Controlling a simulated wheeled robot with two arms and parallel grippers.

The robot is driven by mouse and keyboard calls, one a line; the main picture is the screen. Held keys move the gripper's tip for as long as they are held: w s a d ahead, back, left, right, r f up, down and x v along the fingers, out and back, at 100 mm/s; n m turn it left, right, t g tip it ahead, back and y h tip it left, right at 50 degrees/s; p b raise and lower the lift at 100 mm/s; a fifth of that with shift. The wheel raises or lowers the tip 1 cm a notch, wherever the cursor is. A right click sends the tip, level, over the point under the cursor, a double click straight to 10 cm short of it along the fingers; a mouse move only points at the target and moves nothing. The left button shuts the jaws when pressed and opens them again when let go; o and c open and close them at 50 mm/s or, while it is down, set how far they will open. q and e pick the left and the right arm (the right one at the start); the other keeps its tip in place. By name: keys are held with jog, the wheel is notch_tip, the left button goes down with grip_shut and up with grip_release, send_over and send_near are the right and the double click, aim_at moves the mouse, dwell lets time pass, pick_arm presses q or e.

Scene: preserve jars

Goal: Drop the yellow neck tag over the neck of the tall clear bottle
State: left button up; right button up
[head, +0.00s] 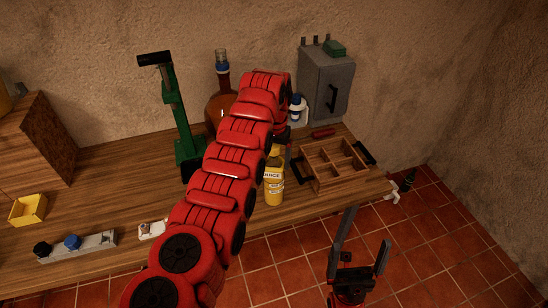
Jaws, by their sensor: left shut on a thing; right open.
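My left arm crosses the middle of the head view and hides much of the bench. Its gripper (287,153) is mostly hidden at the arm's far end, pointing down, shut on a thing. A small yellow piece (275,150) beside it looks like the yellow neck tag, but I see only a part. My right gripper (358,262) is open and empty, in front of the bench over the floor.
A wooden divided crate (333,182) with dark handles stands right of the juice bottle. Behind are a grey cabinet (326,85), a round amber bottle (218,106) and a green stand (176,110). A yellow bin (28,208) is at left. The bench's left middle is clear.

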pick_arm(q)
jog(key=shift+f, duration=0.2)
jog(key=o, duration=0.9)
jog(key=shift+r+b, duration=0.35)
jog(key=shift+r, duration=0.25)
notch_tip(320, 180, up, 6)
jog(key=shift+f+p, duration=0.15)
jog(key=shift+p, duration=0.55)
notch_tip(320, 180, up, 11)
jog(key=p, duration=1.1)
jog(key=shift+f, duration=0.2)
jog(key=shift+f, duration=0.1)
